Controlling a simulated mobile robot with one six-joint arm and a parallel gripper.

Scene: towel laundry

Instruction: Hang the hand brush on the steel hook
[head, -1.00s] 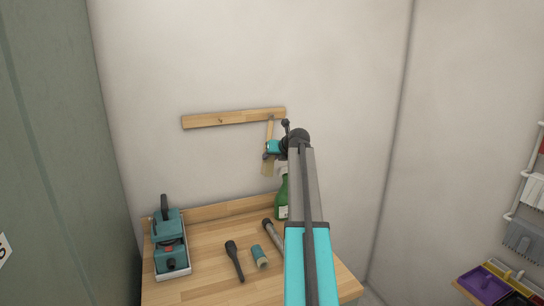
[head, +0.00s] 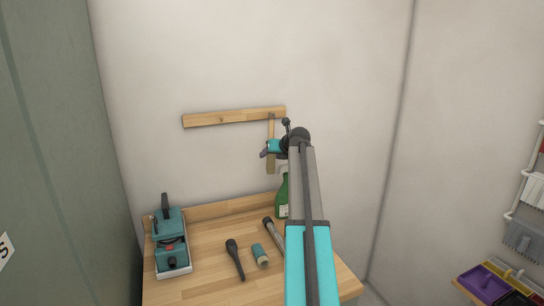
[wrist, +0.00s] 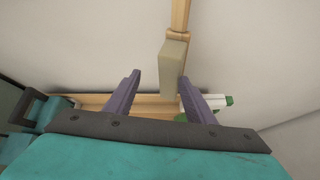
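The hand brush (head: 271,163) hangs nearly upright below the right end of the wooden rail, bristle block down. Its handle top is at the right hook (head: 271,115); the exact contact is too small to see. In the wrist view, its pale block and wooden handle (wrist: 174,65) show ahead of the fingers, towards the right finger. My gripper (head: 264,151) is beside the brush's lower part in the head view. In the wrist view my gripper (wrist: 160,95) is open, its two purple fingers apart with nothing clamped between them.
The wooden rail (head: 240,117) is on the wall, with another hook (head: 221,120) at left. On the wooden bench (head: 205,240) stand a teal machine (head: 170,245), a green spray bottle (head: 282,197), a dark-handled tool (head: 235,258), a teal cylinder (head: 260,255) and a torch-like tool (head: 273,232).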

